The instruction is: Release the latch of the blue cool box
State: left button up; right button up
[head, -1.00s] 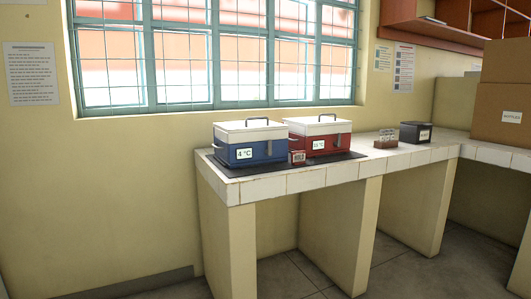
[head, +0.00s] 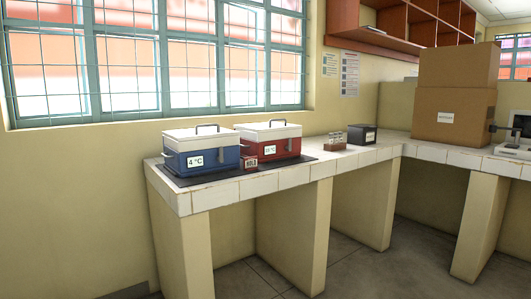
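The blue cool box (head: 215,159) stands at the left end of the tiled bench. It has a closed white lid (head: 201,140) with a dark handle on top and a "4 °C" label on its front. A small grey part, which may be the latch (head: 247,162), shows at its right front; it is too small to tell its state. A red box (head: 283,147) with a white lid stands close to its right. Neither of my grippers is in view.
Both boxes stand on a dark mat (head: 182,181) on the tiled bench (head: 215,196). A vial rack (head: 335,142), a black box (head: 362,135) and cardboard boxes (head: 452,115) stand farther right. Floor in front is clear.

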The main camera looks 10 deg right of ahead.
aim_at(220, 158)
jog(key=i+j, duration=0.4)
jog(key=j, duration=0.25)
jog(key=i+l+u, duration=0.15)
jog(key=i, duration=0.4)
jog(key=i+l+u, duration=0.2)
jog(key=i+l, duration=0.2)
jog(key=i, duration=0.15)
jog(key=i+l, duration=0.15)
jog(key=l, duration=0.25)
jog(key=i+l, duration=0.15)
jog(key=l, duration=0.25)
jog(key=i+l+u, duration=0.1)
jog(key=l, duration=0.3)
jog(key=i+l, duration=0.15)
jog(key=l, duration=0.25)
